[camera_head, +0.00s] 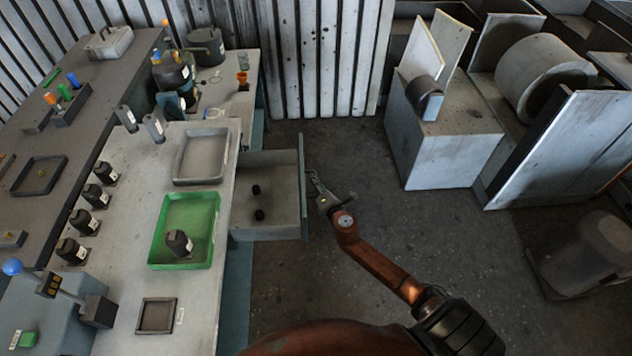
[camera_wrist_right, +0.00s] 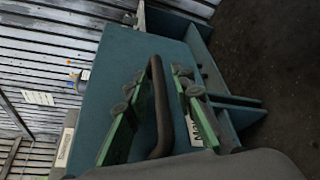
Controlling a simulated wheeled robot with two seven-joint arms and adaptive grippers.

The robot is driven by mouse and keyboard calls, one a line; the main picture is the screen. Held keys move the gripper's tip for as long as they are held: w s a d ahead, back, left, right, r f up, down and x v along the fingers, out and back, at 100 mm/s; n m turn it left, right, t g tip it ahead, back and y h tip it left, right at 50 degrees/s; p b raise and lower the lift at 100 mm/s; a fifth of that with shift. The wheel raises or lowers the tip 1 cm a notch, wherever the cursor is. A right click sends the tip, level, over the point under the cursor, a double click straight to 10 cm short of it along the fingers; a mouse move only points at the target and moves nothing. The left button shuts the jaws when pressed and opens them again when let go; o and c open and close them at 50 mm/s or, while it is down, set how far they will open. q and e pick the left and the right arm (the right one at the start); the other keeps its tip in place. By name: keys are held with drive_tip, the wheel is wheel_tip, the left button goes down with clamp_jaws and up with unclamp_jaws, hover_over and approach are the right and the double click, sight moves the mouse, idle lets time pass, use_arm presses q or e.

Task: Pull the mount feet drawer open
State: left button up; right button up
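The drawer (camera_head: 268,192) stands pulled out from the right side of the workbench, with two small black parts lying inside. Its front panel (camera_head: 303,185) faces right; in the right wrist view this is a blue-green panel (camera_wrist_right: 100,80) with a dark bar handle (camera_wrist_right: 160,105). My right gripper (camera_head: 318,185) is just right of the front panel. In the right wrist view the green-padded fingers of my right gripper (camera_wrist_right: 160,118) are spread on either side of the handle, with gaps showing between them and the bar. My left gripper is in neither view.
The workbench (camera_head: 130,190) carries a green tray (camera_head: 207,213) with a black part in it, a grey tray (camera_head: 203,155) and several black parts. The floor (camera_head: 380,215) right of the drawer is clear. A grey box (camera_head: 440,140) stands at the back right.

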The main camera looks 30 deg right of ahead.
drive_tip(key=shift+o, duration=0.3)
drive_tip(key=v, duration=1.2)
drive_tip(key=shift+d, duration=0.1)
drive_tip(key=s+d+f+m+g, duration=0.25)
drive_tip(key=s+f, duration=0.35)
drive_tip(key=f, duration=0.6)
drive_tip(key=s+d+f+m+g, duration=0.1)
drive_tip(key=s+f+m+g, duration=0.4)
drive_tip(key=f, duration=0.6)
drive_tip(key=s+d+f+m+g, duration=0.1)
drive_tip(key=s+f+m, duration=0.2)
drive_tip(key=s+f, duration=0.7)
drive_tip(key=s+a+f+m+g+y, duration=0.1)
drive_tip(key=s+a+f+m+g, duration=0.1)
drive_tip(key=s+f, duration=0.5)
drive_tip(key=s+a+f+m+g+p, duration=0.1)
drive_tip(key=s+a+f+m, duration=0.4)
drive_tip(key=s, duration=1.2)
drive_tip(key=s+a+f+m+g+y, duration=0.1)
drive_tip(key=s+a+f+m+g, duration=0.2)
drive_tip(key=s+f, duration=0.6)
drive_tip(key=s, duration=0.2)
drive_tip(key=shift+s+a+y, duration=0.25)
drive_tip(key=shift+s+y, duration=0.05)
drive_tip(key=shift+s, duration=0.1)
